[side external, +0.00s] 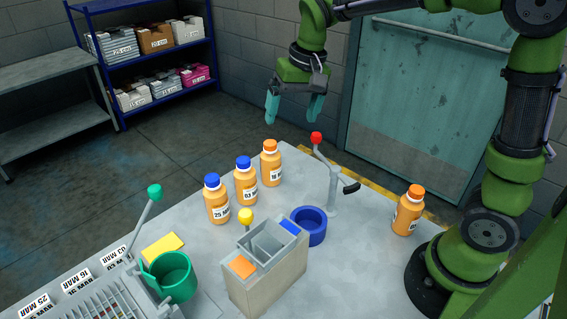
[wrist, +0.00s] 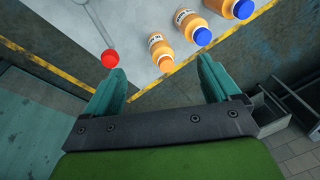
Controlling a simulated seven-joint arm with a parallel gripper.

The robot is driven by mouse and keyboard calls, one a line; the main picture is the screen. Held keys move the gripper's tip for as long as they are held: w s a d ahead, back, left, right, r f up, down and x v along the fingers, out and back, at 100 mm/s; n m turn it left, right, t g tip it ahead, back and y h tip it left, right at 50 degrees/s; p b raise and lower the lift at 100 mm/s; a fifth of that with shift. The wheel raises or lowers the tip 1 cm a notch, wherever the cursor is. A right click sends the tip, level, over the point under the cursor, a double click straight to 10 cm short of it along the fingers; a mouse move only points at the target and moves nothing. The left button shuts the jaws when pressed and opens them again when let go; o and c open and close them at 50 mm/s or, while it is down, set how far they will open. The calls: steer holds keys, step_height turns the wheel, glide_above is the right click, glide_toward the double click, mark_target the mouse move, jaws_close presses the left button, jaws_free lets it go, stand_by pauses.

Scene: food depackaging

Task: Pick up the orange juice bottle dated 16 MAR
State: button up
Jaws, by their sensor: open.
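Three orange juice bottles stand in a row on the table. The orange-capped one (side external: 270,165) at the far end has a label that seems to read 16; it also shows in the wrist view (wrist: 160,48). The middle bottle (side external: 245,184) has a blue cap and a label starting 03. The nearest bottle (side external: 217,204) has a blue cap and a label starting 25. Another orange-capped bottle (side external: 407,214) stands apart at the right, its date unclear. My gripper (side external: 294,106) is open and empty, above and beyond the row; its fingers also show in the wrist view (wrist: 162,75).
A red-knobbed lever (side external: 317,138) stands right of the row, its knob near my left finger in the wrist view (wrist: 110,59). A blue ring (side external: 309,228), a grey bin box (side external: 270,279) and a green cup (side external: 175,278) occupy the front. Table is clear between ring and right bottle.

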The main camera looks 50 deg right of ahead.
steer(key=m+g+h, duration=0.1)
steer(key=m+g, duration=0.1)
glide_above(271, 156)
step_height(271, 156, down, 2)
steer(key=w+r+m, duration=0.1)
steer(key=w+r, duration=0.1)
steer(key=f, duration=0.7)
steer(key=d+f, duration=0.1)
steer(key=f, duration=0.3)
steer(key=shift+s+f, duration=0.25)
steer(key=shift+s, duration=0.05)
steer(key=shift+w+d+f, duration=0.1)
steer(key=shift+d+f, duration=0.05)
steer(key=shift+f, duration=2.55)
steer(key=shift+c, duration=0.3)
